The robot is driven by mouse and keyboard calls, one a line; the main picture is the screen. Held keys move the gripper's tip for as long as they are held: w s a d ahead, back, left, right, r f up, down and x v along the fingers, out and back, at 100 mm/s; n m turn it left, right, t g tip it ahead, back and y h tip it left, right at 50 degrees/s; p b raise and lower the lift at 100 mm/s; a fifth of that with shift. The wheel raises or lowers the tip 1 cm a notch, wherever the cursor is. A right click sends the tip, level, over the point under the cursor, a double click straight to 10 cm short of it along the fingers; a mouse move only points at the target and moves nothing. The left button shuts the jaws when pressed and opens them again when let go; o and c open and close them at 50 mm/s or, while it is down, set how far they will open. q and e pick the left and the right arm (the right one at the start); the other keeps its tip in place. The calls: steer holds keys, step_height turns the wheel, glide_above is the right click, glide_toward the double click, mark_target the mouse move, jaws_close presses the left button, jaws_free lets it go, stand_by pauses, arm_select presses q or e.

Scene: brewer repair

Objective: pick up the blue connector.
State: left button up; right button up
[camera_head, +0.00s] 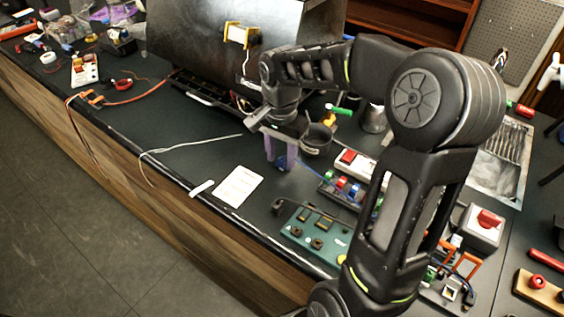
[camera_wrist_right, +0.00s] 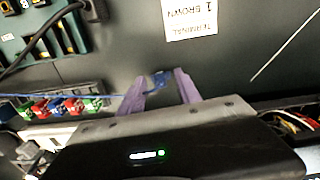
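The blue connector (camera_wrist_right: 157,82) shows in the right wrist view as a small blue piece on the dark bench, between the fingertips. A thin blue wire (camera_wrist_right: 60,95) runs off to the left from it. My right gripper (camera_wrist_right: 159,80) has two purple fingers spread apart, with a visible gap on both sides of the connector. In the head view the right gripper (camera_head: 280,158) points down close to the bench top, and a bit of blue (camera_head: 282,162) shows between its fingers. Whether the connector touches the bench there is hard to tell. My left gripper is not in view.
A row of coloured terminals (camera_head: 345,186) and a green board (camera_head: 316,229) stand right of the gripper. A white label card (camera_head: 237,186) lies in front. The brewer's metal housing (camera_head: 215,40) stands behind. A grey cable (camera_head: 185,146) crosses clear bench at left.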

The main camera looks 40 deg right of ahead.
steer(key=shift+f, duration=0.25)
steer(key=shift+c, duration=0.2)
jaws_close()
stand_by(0.4)
